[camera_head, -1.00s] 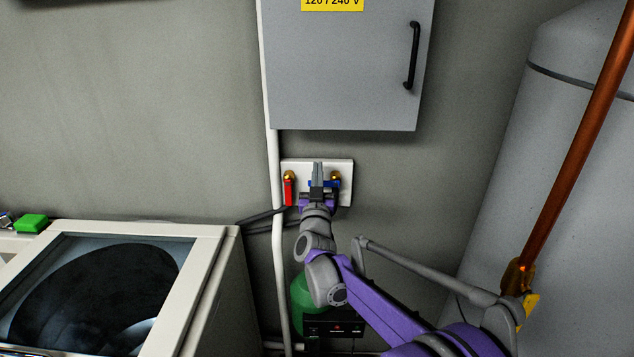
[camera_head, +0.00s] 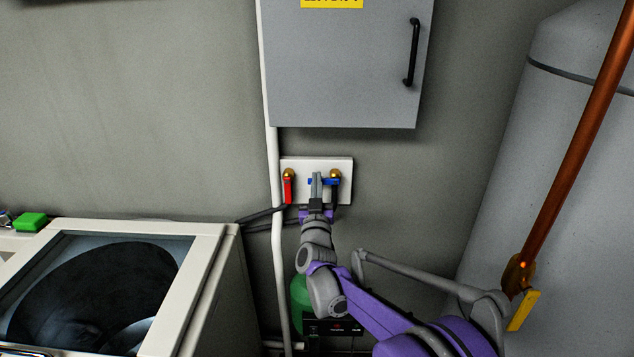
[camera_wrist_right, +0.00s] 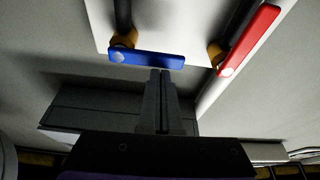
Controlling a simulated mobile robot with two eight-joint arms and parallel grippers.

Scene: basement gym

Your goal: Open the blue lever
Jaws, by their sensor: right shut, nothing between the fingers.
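The blue lever (camera_head: 323,182) is on the brass valve at the right of the white wall plate (camera_head: 345,166). It lies roughly horizontal, its free end pointing left. The right wrist view shows the blue lever (camera_wrist_right: 147,58) as a flat bar just beyond my fingertips. My right gripper (camera_head: 317,176) is shut and empty, its fingers in front of the lever's left part in the head view. In the right wrist view its fingertips (camera_wrist_right: 160,73) are at the lever's free end; I cannot tell whether they touch. My left gripper is not in view.
A red lever (camera_head: 288,190) hangs downward at the left of the plate. A grey electrical box (camera_head: 345,70) is above. A white washer (camera_head: 215,270) stands at left, a large grey tank (camera_head: 530,190) with a copper pipe (camera_head: 580,140) at right.

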